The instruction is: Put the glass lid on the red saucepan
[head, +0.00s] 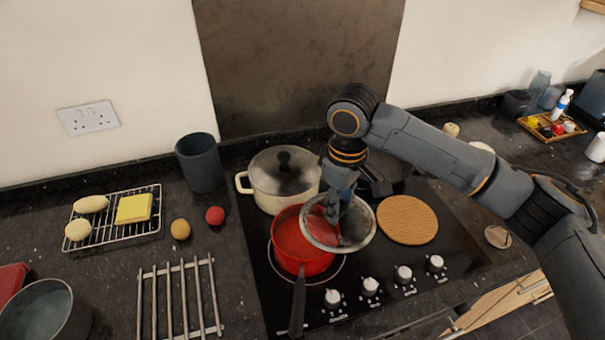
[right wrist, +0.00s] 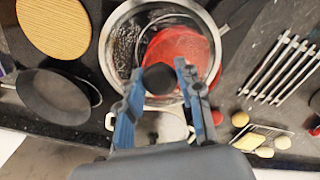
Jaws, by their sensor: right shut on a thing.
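The red saucepan (head: 290,258) stands on the front left of the black hob, with its dark handle towards me. The glass lid (head: 362,238) has a steel rim and a black knob. My right gripper (head: 337,208) is shut on the lid's knob and holds the lid over the right part of the saucepan, off centre. In the right wrist view the knob (right wrist: 158,78) sits between the blue fingers, and the red saucepan (right wrist: 178,48) shows through the glass. How high the lid is above the rim is hard to tell. My left gripper is not in view.
A cream pot (head: 262,196) with its own lid stands right behind the saucepan. A round wicker mat (head: 408,220) lies to the right. A dark frying pan (right wrist: 58,92) is behind my right arm. A metal trivet (head: 180,300) and a wire rack (head: 112,238) lie left.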

